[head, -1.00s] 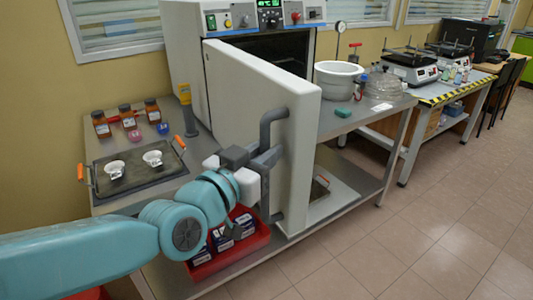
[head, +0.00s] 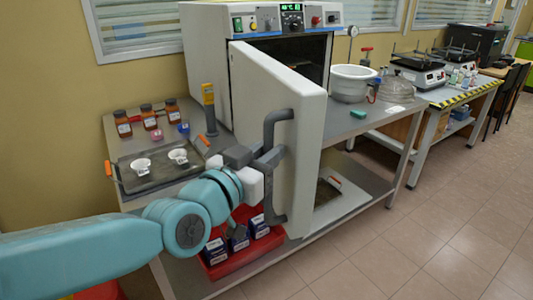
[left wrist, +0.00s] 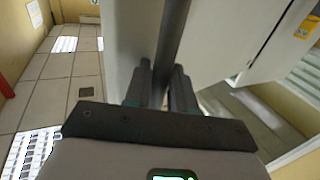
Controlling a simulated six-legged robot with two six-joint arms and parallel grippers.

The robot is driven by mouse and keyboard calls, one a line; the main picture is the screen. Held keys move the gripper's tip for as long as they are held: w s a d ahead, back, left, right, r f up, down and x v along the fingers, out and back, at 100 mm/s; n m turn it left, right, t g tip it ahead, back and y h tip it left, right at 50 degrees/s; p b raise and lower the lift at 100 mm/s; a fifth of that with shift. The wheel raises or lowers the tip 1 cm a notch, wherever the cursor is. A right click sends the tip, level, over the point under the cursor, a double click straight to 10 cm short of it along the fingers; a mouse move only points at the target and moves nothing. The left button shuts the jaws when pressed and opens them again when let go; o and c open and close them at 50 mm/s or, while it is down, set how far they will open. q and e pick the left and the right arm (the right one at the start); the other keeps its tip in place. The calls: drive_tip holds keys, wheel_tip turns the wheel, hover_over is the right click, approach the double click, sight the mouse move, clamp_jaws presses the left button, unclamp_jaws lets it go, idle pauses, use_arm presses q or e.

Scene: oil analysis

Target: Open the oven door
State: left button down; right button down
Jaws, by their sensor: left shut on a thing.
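The white oven (head: 208,55) stands on the metal bench. Its oven door (head: 255,95) is partly open and swung out toward me, and the dark inside shows behind it. A grey vertical handle (head: 277,200) is on the door's outer face. My left gripper (head: 266,162) is shut on the handle. In the left wrist view, its two fingers (left wrist: 163,88) lie on either side of the dark handle bar (left wrist: 171,45). My right gripper is in neither view.
A tray with two white dishes (head: 178,156) and several brown bottles (head: 122,123) are left of the oven. A red bin (head: 262,252) with boxes is on the lower shelf. A white bowl (head: 352,84) stands right of the door. The floor (head: 440,230) at right is clear.

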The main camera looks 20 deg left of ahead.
use_arm(q)
drive_tip(key=shift+a+r, duration=0.15)
drive_tip(key=shift+r, duration=0.15)
drive_tip(key=c, duration=1.1)
unclamp_jaws()
drive_tip(key=shift+w, duration=0.1)
drive_tip(key=s+a, duration=0.2)
drive_tip(key=s, duration=1.4)
drive_tip(key=shift+a+f, duration=0.25)
drive_tip(key=shift+a, duration=0.05)
